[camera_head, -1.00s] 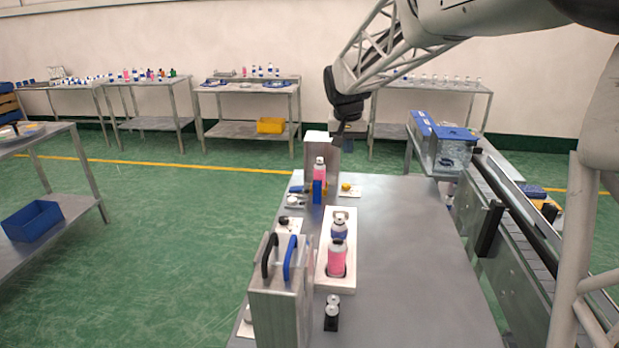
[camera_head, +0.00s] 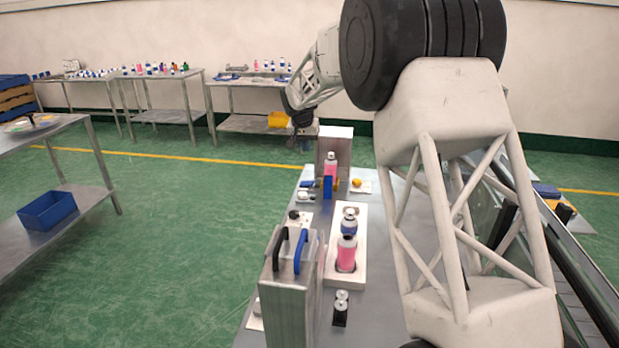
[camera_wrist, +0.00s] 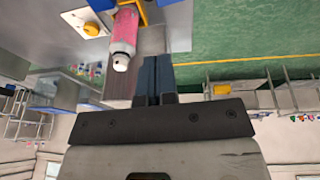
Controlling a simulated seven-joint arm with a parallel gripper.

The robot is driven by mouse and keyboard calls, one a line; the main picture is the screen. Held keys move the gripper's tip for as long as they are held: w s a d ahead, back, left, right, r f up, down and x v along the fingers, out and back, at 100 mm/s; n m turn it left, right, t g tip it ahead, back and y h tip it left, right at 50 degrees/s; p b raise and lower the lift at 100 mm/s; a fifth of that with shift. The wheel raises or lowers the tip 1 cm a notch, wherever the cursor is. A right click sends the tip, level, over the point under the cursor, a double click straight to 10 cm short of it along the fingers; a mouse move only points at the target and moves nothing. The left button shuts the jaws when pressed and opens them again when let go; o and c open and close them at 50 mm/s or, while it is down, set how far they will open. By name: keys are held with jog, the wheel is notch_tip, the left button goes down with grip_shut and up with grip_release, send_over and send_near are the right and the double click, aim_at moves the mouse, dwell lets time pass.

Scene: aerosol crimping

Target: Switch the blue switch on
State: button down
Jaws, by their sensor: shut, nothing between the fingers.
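I cannot tell for sure which blue part is the blue switch. A small blue part (camera_head: 307,184) lies at the left of the crimping machine (camera_head: 336,144). An upright blue block (camera_head: 328,187) stands in front of a pink bottle (camera_head: 330,164) at that machine. A blue curved handle (camera_head: 301,252) stands beside a black one (camera_head: 280,247) on the near metal box (camera_head: 290,300). In the wrist view, my gripper (camera_wrist: 155,76) is shut and empty, its fingers near the pink bottle's top (camera_wrist: 122,60). Part of my arm hides the table's right side.
A yellow knob (camera_head: 357,183) on a white plate sits right of the machine; it also shows in the wrist view (camera_wrist: 92,28). A white tray (camera_head: 360,278) holds bottles in the middle of the table. Small black-and-silver parts (camera_head: 341,308) stand in front.

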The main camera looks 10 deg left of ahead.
jog(key=shift+w+a+f, duration=0.3)
jog(key=shift+a, duration=0.2)
send_over(311, 182)
jog(key=s, duration=0.1)
jog(key=f, duration=1.1)
jog(key=shift+a+f, duration=0.2)
jog(key=shift+a, duration=0.2)
jog(key=shift+d+f, duration=0.2)
jog(key=shift+f, duration=0.85)
